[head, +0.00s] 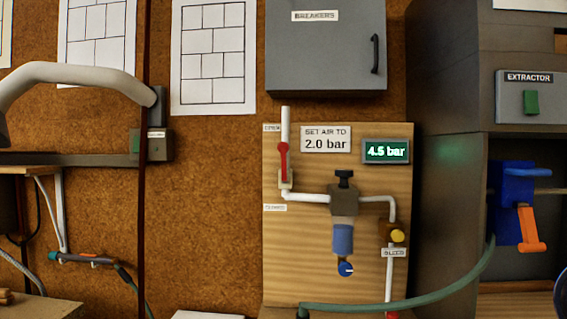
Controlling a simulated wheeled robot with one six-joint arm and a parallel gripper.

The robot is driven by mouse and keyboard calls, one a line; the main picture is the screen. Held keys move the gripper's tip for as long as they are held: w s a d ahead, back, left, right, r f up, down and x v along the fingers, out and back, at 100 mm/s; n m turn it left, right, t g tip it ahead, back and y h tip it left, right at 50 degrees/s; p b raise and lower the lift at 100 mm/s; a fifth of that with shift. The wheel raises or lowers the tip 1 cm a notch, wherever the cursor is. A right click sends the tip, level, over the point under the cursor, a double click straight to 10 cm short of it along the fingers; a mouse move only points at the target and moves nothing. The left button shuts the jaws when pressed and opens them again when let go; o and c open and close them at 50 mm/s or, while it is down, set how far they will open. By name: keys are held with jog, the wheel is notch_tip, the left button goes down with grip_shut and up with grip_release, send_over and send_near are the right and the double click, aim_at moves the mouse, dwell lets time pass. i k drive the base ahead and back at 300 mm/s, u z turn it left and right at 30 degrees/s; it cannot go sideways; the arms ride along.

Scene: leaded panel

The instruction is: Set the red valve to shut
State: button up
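The red valve (283,162) is a red lever with a round end, on a white pipe at the left of a wooden board (330,270). Its lever points up, roughly in line with the vertical pipe (286,122). The valve's grey body (286,182) shows at the lever's lower end. One small label (272,128) sits beside the upper pipe and another (275,208) lies below the valve; their words are too blurred to read surely. My gripper is not in view.
Right of the valve are a regulator (343,205) with a black top knob, a display (386,151) reading 4.5 bar, a "SET AIR TO 2.0 bar" sign (326,139) and a yellow knob (397,235). A green hose (400,307) crosses low. A grey breaker box (325,55) hangs above.

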aim_at(282, 147)
jog(key=u, duration=2.2)
jog(key=i, duration=0.9)
jog(key=z, duration=1.1)
